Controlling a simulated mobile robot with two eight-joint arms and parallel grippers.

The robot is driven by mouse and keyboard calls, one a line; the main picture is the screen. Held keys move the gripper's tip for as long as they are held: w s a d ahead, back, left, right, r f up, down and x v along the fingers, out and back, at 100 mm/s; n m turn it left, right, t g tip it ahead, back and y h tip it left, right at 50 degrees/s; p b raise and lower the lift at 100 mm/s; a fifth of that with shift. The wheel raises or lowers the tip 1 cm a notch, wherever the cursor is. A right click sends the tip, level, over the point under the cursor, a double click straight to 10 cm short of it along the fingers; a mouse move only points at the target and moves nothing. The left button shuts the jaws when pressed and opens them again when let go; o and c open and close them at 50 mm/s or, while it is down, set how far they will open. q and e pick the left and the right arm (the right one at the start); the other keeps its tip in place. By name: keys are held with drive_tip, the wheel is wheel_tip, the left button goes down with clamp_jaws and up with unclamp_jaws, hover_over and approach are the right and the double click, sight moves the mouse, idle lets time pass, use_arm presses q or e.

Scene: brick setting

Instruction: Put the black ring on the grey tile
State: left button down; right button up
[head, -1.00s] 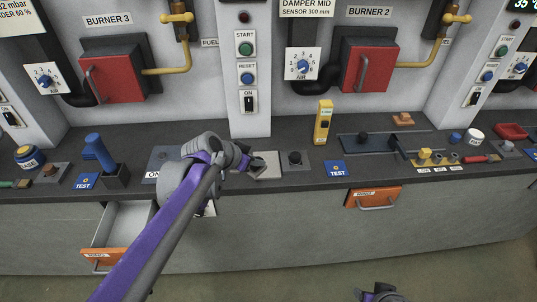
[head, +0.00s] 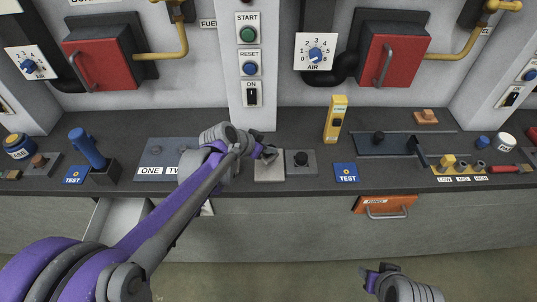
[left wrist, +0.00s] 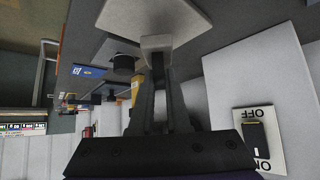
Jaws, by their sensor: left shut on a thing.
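The grey tile (head: 269,172) is a pale square plate lying on the dark counter, left of the dark plate with a black knob. My left gripper (head: 268,153) is just over the tile's back part, shut on a small dark thing, apparently the black ring; the fingers hide most of it. In the left wrist view the shut fingertips (left wrist: 158,44) are close to the tile (left wrist: 170,18), and the ring cannot be made out. I cannot tell whether it touches the tile. My right gripper (head: 374,271) is low in front of the counter; its jaws are unclear.
The knob plate (head: 300,163) sits close right of the tile. A blue switch panel (head: 154,158) is on the left, partly behind my arm. A yellow device (head: 335,120) stands behind to the right. An open drawer (head: 119,220) juts out below the counter.

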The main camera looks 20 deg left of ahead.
use_arm(q)
drive_tip(key=shift+f, duration=1.45)
drive_tip(key=c, duration=1.3)
unclamp_jaws()
drive_tip(key=shift+f, duration=0.15)
drive_tip(key=shift+c, duration=0.2)
drive_tip(key=o, duration=0.4)
drive_tip(key=shift+o, duration=0.2)
